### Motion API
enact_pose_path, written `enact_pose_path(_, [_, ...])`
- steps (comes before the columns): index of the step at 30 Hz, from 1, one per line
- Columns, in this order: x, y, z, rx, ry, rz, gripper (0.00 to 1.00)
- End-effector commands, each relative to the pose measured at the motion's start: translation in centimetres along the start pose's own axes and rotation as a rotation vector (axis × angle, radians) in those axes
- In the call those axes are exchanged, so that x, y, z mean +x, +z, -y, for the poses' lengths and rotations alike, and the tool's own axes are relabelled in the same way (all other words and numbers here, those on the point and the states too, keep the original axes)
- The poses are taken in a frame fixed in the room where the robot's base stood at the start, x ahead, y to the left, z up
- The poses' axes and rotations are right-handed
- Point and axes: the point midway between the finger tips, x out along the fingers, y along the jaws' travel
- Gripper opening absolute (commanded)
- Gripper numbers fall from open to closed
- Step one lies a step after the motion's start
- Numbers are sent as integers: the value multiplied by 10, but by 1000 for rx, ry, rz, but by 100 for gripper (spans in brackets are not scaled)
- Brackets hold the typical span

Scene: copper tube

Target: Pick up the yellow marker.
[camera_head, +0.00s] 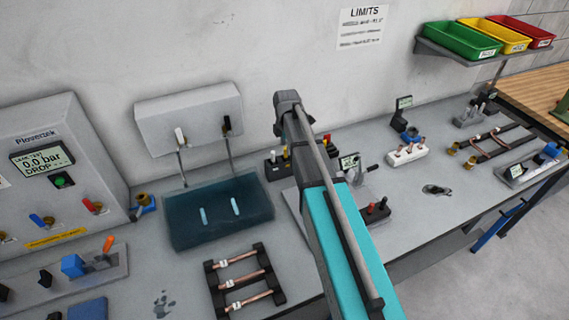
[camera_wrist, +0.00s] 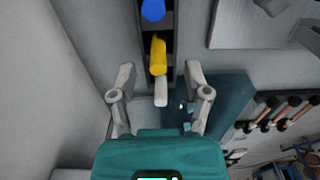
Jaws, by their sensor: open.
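The yellow marker (camera_wrist: 158,57) stands in a dark rack (camera_wrist: 168,30) in the wrist view, between a blue marker (camera_wrist: 153,9) and a white one (camera_wrist: 161,92). In the head view the yellow marker (camera_head: 286,153) shows in the black rack (camera_head: 274,170) against the back wall, just left of my arm. My arm hides part of that rack. My gripper (camera_wrist: 160,76) is open and empty, with one finger on each side of the row in the wrist view. The yellow marker lies between the fingertips in the picture; I cannot tell the height gap.
A dark teal water tank (camera_head: 190,235) stands left of the rack, also beside my right finger in the wrist view (camera_wrist: 228,100). A copper tube frame (camera_head: 245,280) lies in front. A small gauge unit (camera_head: 350,163) is right of my arm. The wall is close behind.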

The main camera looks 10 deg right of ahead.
Motion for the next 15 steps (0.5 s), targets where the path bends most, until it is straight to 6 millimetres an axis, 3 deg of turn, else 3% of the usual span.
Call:
enact_pose_path(6, [20, 0, -1, 0, 0, 0, 62])
enact_pose_path(15, [29, 0, -1, 1, 0, 0, 62])
